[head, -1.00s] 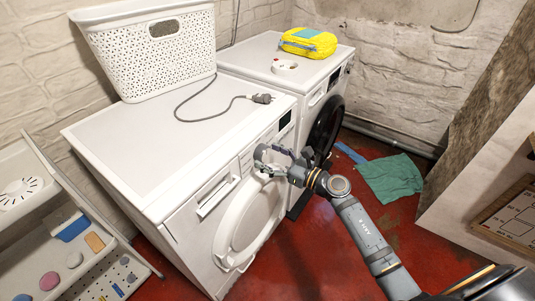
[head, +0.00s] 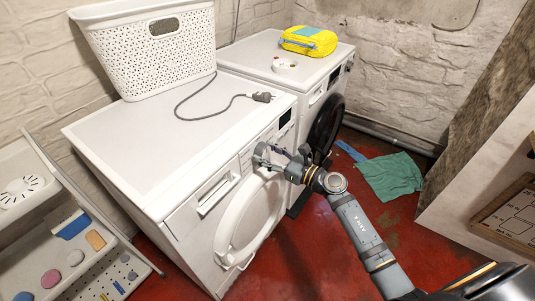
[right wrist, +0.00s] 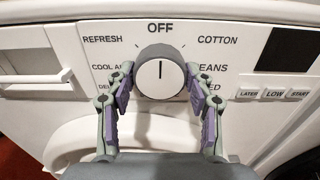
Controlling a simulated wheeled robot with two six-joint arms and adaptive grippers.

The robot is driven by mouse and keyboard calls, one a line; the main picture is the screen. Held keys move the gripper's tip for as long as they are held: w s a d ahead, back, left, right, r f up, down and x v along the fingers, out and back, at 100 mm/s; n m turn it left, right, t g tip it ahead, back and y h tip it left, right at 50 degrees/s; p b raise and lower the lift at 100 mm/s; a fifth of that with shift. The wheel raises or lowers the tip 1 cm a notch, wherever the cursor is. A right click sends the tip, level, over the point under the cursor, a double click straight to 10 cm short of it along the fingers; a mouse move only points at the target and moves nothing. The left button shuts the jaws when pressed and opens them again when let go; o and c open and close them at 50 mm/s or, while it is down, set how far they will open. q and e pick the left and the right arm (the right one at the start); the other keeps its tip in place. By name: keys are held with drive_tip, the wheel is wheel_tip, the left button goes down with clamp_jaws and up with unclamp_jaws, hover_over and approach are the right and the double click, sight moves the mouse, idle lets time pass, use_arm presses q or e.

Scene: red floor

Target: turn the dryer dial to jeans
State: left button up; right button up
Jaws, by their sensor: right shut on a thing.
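The white dryer (head: 135,125) is the nearer machine, with a round white door at its front. Its dial (right wrist: 161,78) has a grey rim and a white face. The dial's black pointer line is upright, toward OFF. The JEANS label (right wrist: 212,68) is to the right of the dial, its first letter hidden by a finger. My right gripper (right wrist: 160,82) has a finger on each side of the dial and is shut on it. In the head view, this gripper (head: 270,157) is at the front panel and hides the dial. My left gripper is not in view.
A white basket (head: 150,50) and a grey plug cable (head: 262,97) lie on the dryer. A second machine (head: 300,75) stands behind it, bearing a yellow pack (head: 308,40). A green cloth (head: 390,175) lies on the red floor. A white shelf cart (head: 60,225) stands at left.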

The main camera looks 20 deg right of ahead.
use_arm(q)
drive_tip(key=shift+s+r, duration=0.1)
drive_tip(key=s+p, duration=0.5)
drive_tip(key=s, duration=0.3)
use_arm(e)
drive_tip(key=m, duration=0.5)
drive_tip(key=shift+r+m, duration=0.2)
drive_tip(key=shift+m, duration=0.1)
drive_tip(key=m+p, duration=0.2)
drive_tip(key=m, duration=0.1)
drive_tip(key=shift+m, duration=0.4)
drive_tip(key=m+p, duration=0.3)
drive_tip(key=shift+m, duration=0.3)
use_arm(q)
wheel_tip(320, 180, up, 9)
drive_tip(key=p, duration=0.3)
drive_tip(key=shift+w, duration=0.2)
use_arm(e)
drive_tip(key=shift+f+m, duration=0.15)
drive_tip(key=shift+m, duration=2.05)
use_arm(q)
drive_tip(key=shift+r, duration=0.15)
use_arm(e)
drive_tip(key=shift+f, duration=0.1)
drive_tip(key=o, duration=1.2)
